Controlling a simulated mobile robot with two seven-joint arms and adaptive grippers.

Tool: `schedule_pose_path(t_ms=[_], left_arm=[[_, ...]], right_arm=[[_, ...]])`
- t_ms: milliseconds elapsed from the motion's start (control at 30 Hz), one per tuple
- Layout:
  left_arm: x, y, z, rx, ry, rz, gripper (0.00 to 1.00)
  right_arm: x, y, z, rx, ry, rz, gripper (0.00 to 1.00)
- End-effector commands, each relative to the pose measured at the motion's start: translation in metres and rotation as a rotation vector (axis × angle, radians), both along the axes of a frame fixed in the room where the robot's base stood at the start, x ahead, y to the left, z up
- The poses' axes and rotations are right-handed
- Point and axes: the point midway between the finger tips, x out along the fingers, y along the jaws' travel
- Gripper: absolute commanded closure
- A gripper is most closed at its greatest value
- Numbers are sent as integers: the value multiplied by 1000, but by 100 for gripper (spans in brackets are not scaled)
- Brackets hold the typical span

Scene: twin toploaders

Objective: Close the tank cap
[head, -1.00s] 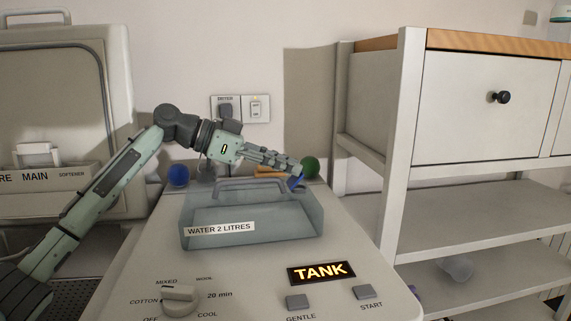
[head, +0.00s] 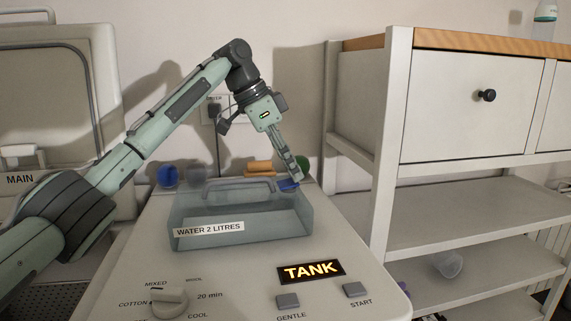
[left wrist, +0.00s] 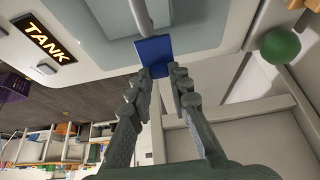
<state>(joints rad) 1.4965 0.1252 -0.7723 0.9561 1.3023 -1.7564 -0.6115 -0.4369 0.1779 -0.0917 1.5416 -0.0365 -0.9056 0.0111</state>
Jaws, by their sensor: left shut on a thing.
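The clear bluish tank (head: 290,229) labelled WATER 2 LITRES is set in the top of the white machine. A small flat blue piece (head: 288,187), which looks like the tank cap, is at the tank's far right corner. In the left wrist view this blue cap (left wrist: 153,48) shows as a bright square flap with a narrower part between my fingertips. My left gripper (head: 296,178) points down at that corner and is shut on the blue cap. In the left wrist view its fingertips (left wrist: 161,76) flank the cap's lower part. I cannot tell whether the tank opening is covered. My right gripper is not in view.
A blue ball (head: 167,176), an orange piece (head: 259,168) and a green ball (head: 302,167) are at the machine's back edge. A lit TANK display (head: 311,271), buttons and a dial (head: 169,301) are in front. A white shelf unit (head: 388,160) stands close on the right.

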Motion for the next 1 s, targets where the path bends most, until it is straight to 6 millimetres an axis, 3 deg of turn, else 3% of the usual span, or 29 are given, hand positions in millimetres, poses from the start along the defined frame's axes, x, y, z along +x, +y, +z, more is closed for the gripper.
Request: schedule_pose_path(t_ms=[400,1000], left_arm=[[1,-9,-8,215,49,-1,100],[1,-9,-13,255,61,-2,100]], right_arm=[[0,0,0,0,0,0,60],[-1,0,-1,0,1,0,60]])
